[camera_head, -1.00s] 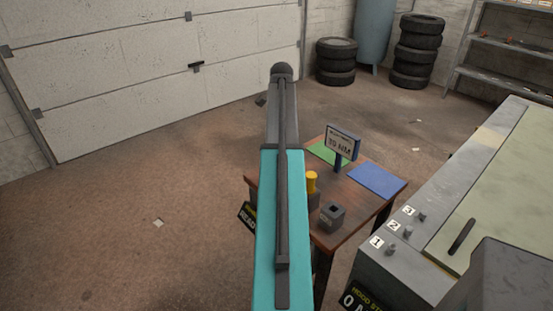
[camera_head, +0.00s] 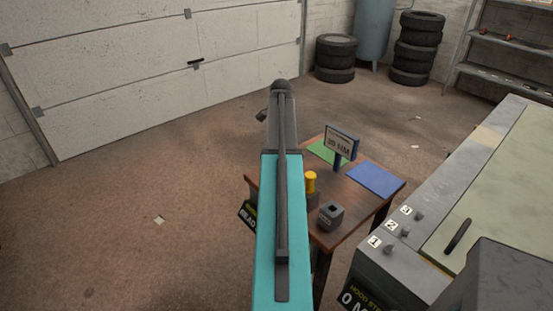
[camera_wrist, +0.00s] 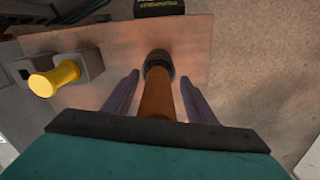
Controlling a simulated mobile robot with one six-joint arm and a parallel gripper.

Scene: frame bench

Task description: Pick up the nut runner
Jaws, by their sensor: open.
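In the wrist view an orange-brown cylinder with a dark round end (camera_wrist: 157,98) stretches between my fingers; it looks like the nut runner, though no label shows. My gripper (camera_wrist: 160,77) is open, with one purple-grey finger on each side of the cylinder and visible gaps between. The near end of the cylinder is hidden by my gripper's body. A yellow-topped piece (camera_wrist: 55,79) sits in a grey block to the left; it also shows in the head view (camera_head: 311,182). In the head view my arm hides my gripper and the cylinder.
A workbench with numbered knobs (camera_head: 392,226) stands at right. The floor at left is open.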

